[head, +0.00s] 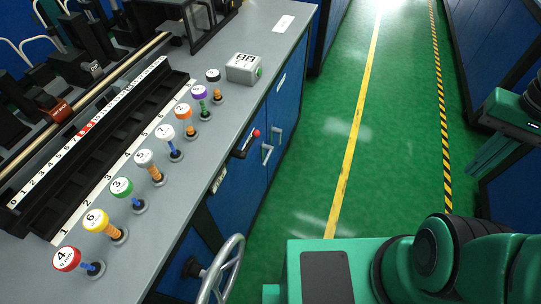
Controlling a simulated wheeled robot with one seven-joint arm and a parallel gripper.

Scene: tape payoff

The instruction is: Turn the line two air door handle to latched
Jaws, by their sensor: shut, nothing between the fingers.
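A black lever with a red knob (256,132) sticks out from the front edge of the grey bench, above the blue cabinet doors. A silver pull handle (266,153) is on the blue door just below it. I cannot read a "line two" label, nor tell which of these is the air door handle or whether it is latched.
Several numbered, coloured knobs on posts (145,158) line the bench top (195,160). A grey box with a display (243,68) stands near its edge. A handwheel (229,265) juts from the bench front. The green aisle (330,110) is clear; blue cabinets (490,35) stand right.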

